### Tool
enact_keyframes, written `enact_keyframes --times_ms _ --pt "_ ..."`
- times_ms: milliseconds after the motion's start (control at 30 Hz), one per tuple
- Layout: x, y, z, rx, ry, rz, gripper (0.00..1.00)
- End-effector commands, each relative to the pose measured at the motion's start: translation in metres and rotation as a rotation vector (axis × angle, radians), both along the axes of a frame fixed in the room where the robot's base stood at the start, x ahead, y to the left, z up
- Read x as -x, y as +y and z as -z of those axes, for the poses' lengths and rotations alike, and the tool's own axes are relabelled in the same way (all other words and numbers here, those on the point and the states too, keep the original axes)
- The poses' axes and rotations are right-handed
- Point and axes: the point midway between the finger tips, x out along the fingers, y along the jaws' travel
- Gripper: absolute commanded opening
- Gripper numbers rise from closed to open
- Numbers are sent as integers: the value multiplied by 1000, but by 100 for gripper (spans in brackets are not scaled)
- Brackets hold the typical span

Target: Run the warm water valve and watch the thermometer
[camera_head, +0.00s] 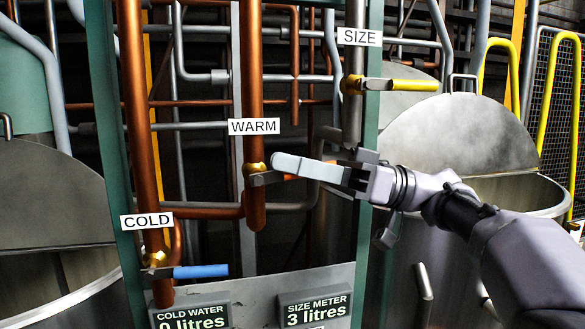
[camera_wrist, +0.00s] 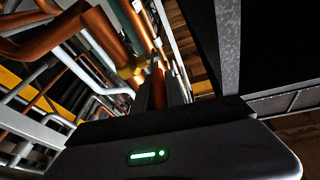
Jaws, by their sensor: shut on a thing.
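The warm water valve (camera_head: 255,167) is a brass body on the vertical copper pipe below the WARM sign (camera_head: 253,127). My gripper (camera_head: 285,169) reaches in from the right and is shut on this lever. In the wrist view a brass fitting (camera_wrist: 131,68) on a copper pipe shows just beyond my gripper's dark body. No thermometer can be made out in either view.
The cold valve's blue lever (camera_head: 200,271) lies level below left; the size valve's yellow lever (camera_head: 412,85) lies level above right. The cold water meter (camera_head: 190,315) reads 0 litres and the size meter (camera_head: 315,310) reads 3 litres. Metal vats (camera_head: 478,130) stand at both sides.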

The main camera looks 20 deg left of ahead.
Motion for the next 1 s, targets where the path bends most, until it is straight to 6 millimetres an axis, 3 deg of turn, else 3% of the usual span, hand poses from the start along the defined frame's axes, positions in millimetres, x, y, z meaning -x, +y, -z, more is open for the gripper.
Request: enact_keyframes --times_ms 33,67,167,667,767,1000 --pt "0 0 0 0 0 0 0" --pt "0 0 0 0 0 0 17" --pt "0 0 0 -1 0 0 37" --pt "-2 -4 2 -1 0 0 37" --pt "-9 -18 8 0 1 2 37" --pt "-33 -77 26 0 1 3 37"
